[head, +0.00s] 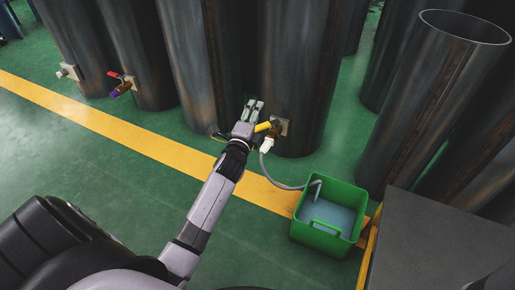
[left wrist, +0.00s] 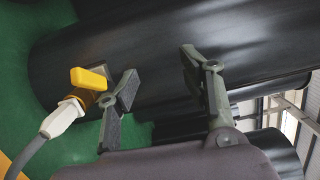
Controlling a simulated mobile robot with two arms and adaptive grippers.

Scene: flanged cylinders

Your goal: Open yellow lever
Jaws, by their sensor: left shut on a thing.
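The yellow lever (head: 263,127) sits on a small valve (head: 276,128) low on a dark metal cylinder. In the left wrist view the lever (left wrist: 90,78) shows beside one finger of the gripper (left wrist: 160,82). The fingers are apart there, and their exact contact with the lever is unclear. A white hose connector (head: 267,145) hangs from the valve, and a grey hose runs from it to a green tub (head: 350,192) holding bluish liquid. My right gripper is not in view.
A valve with a red lever (head: 116,74) and another pale valve (head: 67,72) stick out from cylinders at the left. An open-topped cylinder (head: 440,80) and a dark platform (head: 440,245) stand at the right. Green floor with a yellow stripe (head: 110,122) is clear at the left.

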